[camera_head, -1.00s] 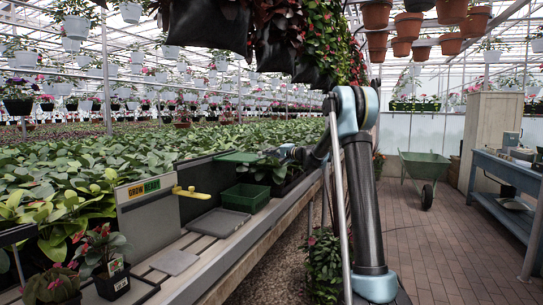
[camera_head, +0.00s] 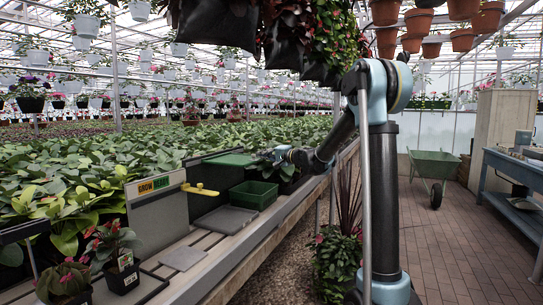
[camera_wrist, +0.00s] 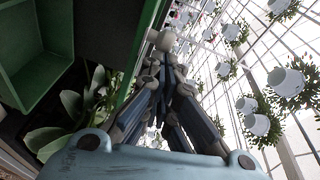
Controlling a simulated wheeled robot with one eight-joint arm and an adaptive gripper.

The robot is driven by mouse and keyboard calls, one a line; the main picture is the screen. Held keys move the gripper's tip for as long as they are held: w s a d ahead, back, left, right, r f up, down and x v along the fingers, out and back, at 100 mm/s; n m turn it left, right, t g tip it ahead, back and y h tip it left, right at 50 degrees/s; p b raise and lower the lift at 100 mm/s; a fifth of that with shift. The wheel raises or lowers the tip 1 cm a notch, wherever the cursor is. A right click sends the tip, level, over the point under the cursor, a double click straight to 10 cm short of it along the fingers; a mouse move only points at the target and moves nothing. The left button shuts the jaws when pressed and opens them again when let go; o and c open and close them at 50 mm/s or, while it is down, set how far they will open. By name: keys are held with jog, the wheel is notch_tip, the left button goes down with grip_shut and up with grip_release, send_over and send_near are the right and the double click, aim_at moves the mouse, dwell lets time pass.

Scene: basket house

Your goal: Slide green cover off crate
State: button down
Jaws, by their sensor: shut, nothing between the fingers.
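The green cover (camera_head: 228,160) lies flat on a dark grey crate-like box (camera_head: 205,178) behind the bench slats. My gripper (camera_head: 256,158) is shut and empty, close to the right end of the cover; I cannot tell whether it touches it. In the wrist view my gripper's fingers (camera_wrist: 163,40) point away, together at the tips, beside a green edge (camera_wrist: 139,55) that looks like the cover's. An open green crate (camera_head: 252,197) stands in front, lower than the cover; it also shows in the wrist view (camera_wrist: 38,75).
A yellow handle (camera_head: 200,191) sticks out beside the "GROW READY" panel (camera_head: 158,215). A flat grey tray (camera_head: 226,220) lies on the slats. A leafy plant (camera_head: 285,172) stands under my forearm. The brick aisle with a green wheelbarrow (camera_head: 434,165) is at right.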

jog(key=s+a, duration=0.3)
jog(key=s, duration=0.6)
jog(key=shift+s+a, duration=0.2)
jog(key=shift+a, duration=0.05)
